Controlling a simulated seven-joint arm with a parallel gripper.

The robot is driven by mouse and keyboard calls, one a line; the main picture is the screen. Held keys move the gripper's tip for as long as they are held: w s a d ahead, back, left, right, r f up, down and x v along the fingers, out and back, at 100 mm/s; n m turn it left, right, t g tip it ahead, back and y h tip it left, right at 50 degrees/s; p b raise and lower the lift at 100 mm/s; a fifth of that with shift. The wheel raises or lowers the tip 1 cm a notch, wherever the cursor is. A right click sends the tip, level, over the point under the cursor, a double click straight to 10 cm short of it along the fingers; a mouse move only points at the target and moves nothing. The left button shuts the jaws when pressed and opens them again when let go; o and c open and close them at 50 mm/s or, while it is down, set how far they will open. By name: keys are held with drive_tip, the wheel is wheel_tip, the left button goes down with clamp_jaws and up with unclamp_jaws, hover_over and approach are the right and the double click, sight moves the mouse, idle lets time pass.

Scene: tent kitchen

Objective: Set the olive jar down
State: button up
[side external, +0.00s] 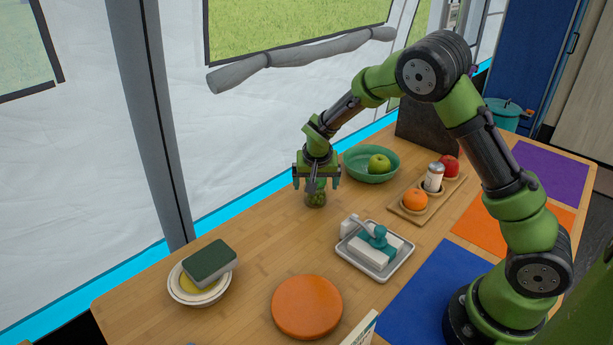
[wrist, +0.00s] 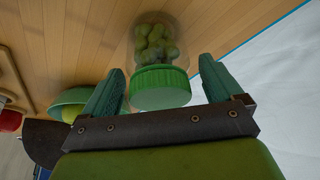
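The olive jar (side external: 316,199) is a small clear jar of green olives. It appears upright on the wooden table, left of the green bowl in the side view. In the wrist view the jar (wrist: 155,45) shows its ribbed green lid (wrist: 160,88) facing my gripper. My gripper (side external: 317,184) points down over the jar. Its two fingers stand on either side of the lid, with a visible gap on both sides in the wrist view (wrist: 162,65). The gripper is open and not holding the jar. The fingers partly hide the jar's top in the side view.
A green bowl (side external: 349,164) with a green apple (side external: 379,164) stands close right of the jar. A wooden tray (side external: 404,214) holds an orange, a shaker and a red apple. Table left of the jar is clear.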

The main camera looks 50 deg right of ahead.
drive_tip(key=v, duration=1.2)
drive_tip(key=s+a+r+n+t+y, duration=0.1)
drive_tip(key=s+a+r, duration=0.1)
drive_tip(key=s, duration=0.5)
drive_tip(key=s+a+r+n+t+y, duration=0.1)
drive_tip(key=s+r, duration=0.3)
drive_tip(key=s, duration=0.4)
drive_tip(key=s+a+r+n+t+y, duration=0.2)
drive_tip(key=s+a+r+n+y, duration=0.1)
drive_tip(key=s, duration=0.4)
drive_tip(key=shift+s+a+r, duration=0.25)
drive_tip(key=shift+s+r, duration=0.1)
drive_tip(key=shift+r, duration=0.1)
